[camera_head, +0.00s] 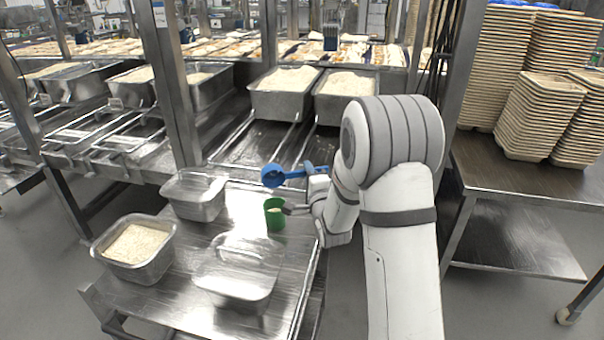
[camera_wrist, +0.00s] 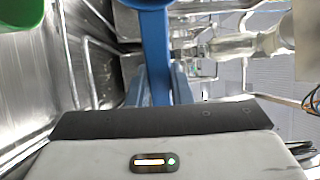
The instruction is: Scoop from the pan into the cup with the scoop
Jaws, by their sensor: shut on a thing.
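My gripper (camera_head: 312,175) is shut on the handle of a blue scoop (camera_head: 272,176). The scoop's bowl points left and looks tilted, with its dark inside showing; I cannot make out any rice in it. Its blue handle (camera_wrist: 157,55) also shows in the wrist view. A green cup (camera_head: 274,206) stands on the steel table, just below the scoop bowl in the head view. A pale patch shows on the cup, which may be rice. The cup's edge (camera_wrist: 20,18) shows at the top left of the wrist view. A metal pan (camera_head: 152,262) of white rice sits at the table's left.
An empty-looking metal pan (camera_head: 195,196) stands at the table's back left, and another (camera_head: 238,275) at the front. Behind the table are steel rails and large rice-filled pans (camera_head: 282,104). Stacked trays (camera_head: 540,115) stand on a side table (camera_head: 520,184) at right.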

